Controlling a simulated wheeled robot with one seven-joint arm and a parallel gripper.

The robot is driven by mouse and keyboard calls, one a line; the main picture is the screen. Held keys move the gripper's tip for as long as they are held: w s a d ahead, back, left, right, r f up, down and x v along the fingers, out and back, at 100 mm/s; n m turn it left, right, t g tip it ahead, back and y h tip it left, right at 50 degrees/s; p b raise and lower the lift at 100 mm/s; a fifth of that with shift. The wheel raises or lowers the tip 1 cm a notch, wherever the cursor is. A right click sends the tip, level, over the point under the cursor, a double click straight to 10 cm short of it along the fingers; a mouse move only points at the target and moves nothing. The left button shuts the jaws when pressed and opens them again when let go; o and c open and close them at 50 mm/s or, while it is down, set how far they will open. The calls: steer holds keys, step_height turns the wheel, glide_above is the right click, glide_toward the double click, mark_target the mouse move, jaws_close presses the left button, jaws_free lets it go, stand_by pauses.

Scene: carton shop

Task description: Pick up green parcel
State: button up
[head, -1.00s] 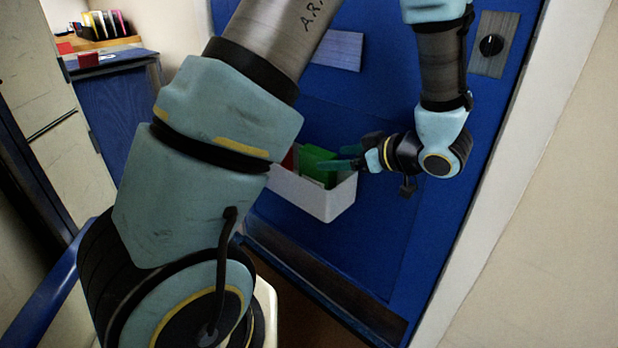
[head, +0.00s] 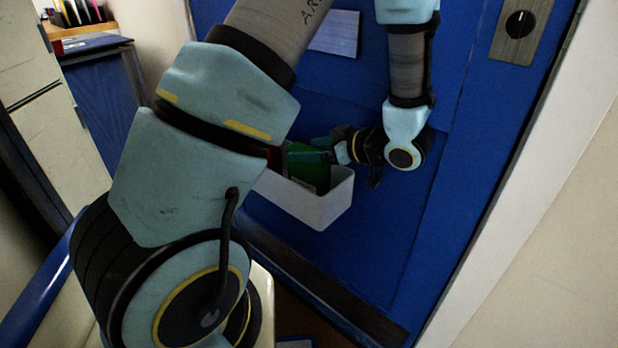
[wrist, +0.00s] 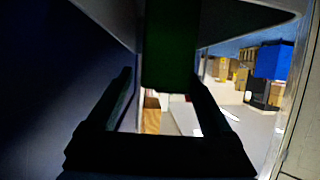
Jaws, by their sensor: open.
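The green parcel (head: 308,168) stands in a white bin mounted on the blue door, its upper part showing above the rim. My gripper (head: 325,150) is at the parcel's upper right side, reaching in from the right. In the wrist view, the dark green parcel (wrist: 171,45) shows at top centre, between the lines of my two open fingers (wrist: 165,85). The parcel's lower part is hidden in the bin in the head view.
The white bin (head: 318,208) has front and side walls around the parcel. A red item (head: 274,158) shows beside the parcel, mostly hidden by my arm. The blue door (head: 390,235) is close behind, with a black knob (head: 519,24) at upper right.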

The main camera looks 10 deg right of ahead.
steer(key=x, duration=0.3)
steer(key=shift+a+f, duration=0.25)
steer(key=shift+f, duration=0.05)
jaws_close()
stand_by(0.4)
stand_by(0.4)
